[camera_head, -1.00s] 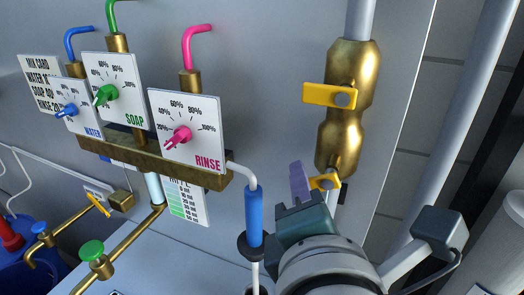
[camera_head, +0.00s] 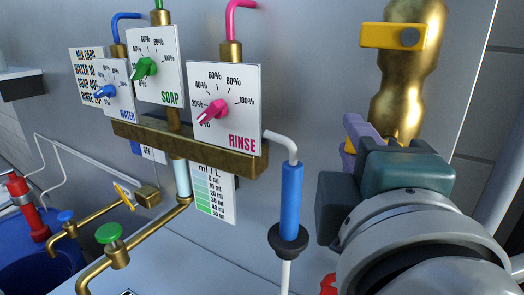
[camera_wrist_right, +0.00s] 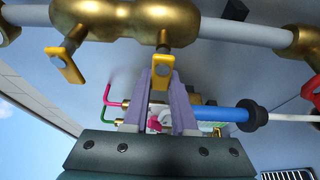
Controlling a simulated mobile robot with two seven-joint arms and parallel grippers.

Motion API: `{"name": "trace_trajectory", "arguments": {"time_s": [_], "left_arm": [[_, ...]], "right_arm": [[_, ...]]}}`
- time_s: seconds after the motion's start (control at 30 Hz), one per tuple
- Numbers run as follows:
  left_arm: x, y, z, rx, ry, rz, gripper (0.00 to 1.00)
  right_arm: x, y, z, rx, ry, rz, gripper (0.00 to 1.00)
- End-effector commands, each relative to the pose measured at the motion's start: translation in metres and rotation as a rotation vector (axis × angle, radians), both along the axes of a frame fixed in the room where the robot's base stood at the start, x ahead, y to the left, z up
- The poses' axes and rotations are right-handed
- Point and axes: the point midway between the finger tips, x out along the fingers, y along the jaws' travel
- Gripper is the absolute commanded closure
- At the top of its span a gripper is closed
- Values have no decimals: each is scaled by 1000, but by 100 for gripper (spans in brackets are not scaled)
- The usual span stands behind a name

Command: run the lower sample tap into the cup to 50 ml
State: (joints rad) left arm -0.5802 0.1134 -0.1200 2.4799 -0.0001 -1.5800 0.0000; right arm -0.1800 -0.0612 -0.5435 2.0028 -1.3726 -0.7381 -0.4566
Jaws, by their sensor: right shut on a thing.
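The brass sample tap body (camera_head: 410,80) stands on the grey panel at the upper right, with an upper yellow handle (camera_head: 392,36). The lower yellow handle (camera_head: 348,161) is mostly hidden behind my right gripper (camera_head: 358,130), whose purple fingers reach it. In the right wrist view, the lower yellow handle (camera_wrist_right: 163,66) sits between the purple fingertips of my right gripper (camera_wrist_right: 165,82), which is shut on it. The upper yellow handle (camera_wrist_right: 65,65) is free to the left there. I cannot make out the cup. My left gripper is not in view.
The WATER, SOAP and RINSE (camera_head: 226,110) dial plates sit on a brass manifold (camera_head: 190,150) at the left. A blue tube (camera_head: 291,200) with a black cone hangs left of my right gripper. A blue bucket (camera_head: 30,265) stands at the lower left.

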Motion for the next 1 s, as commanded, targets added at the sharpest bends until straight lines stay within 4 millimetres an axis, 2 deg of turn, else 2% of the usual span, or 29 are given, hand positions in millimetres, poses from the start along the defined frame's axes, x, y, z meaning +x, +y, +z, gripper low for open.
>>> {"name": "trace_trajectory", "arguments": {"time_s": [0.43,0.47,0.7,1.0], "left_arm": [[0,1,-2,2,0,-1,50],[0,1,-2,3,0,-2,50],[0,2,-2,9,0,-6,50],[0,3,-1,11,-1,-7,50]], "right_arm": [[0,0,1,13,-7,-1,100],[0,0,1,13,-7,-1,72],[0,0,1,11,-6,-1,45],[1,-1,1,10,-6,0,45]]}}
